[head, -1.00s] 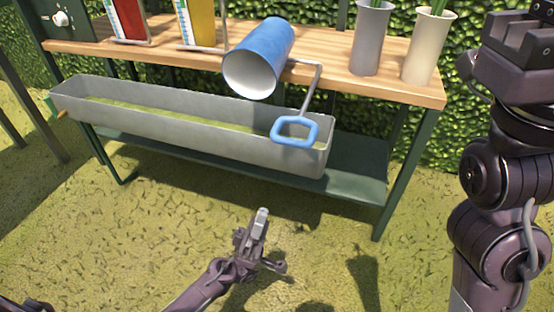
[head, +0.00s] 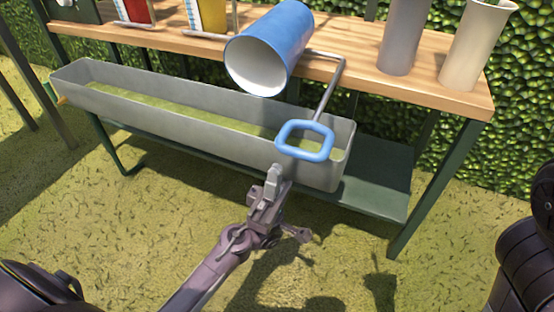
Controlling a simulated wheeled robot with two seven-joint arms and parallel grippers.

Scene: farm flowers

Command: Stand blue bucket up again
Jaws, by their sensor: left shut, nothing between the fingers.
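The blue bucket (head: 275,42) lies on its side on the wooden tabletop (head: 165,43), with its pale open mouth facing the front edge. A grey bar runs from beside the bucket over the table edge and down to a blue loop handle (head: 304,141), which hangs in front of the trough; where the bar attaches is hidden. My left gripper (head: 277,174) is shut and empty, just below and left of the blue loop, seemingly apart from it. At the right edge only dark links of my right arm show; its gripper is out of view.
A long grey metal trough (head: 215,128) stands before the table, with a green shelf (head: 385,185) below. A grey vase (head: 402,38) and a cream vase (head: 473,48) stand right of the bucket. Red (head: 138,10) and yellow (head: 208,15) containers stand left. Open grass lies in front.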

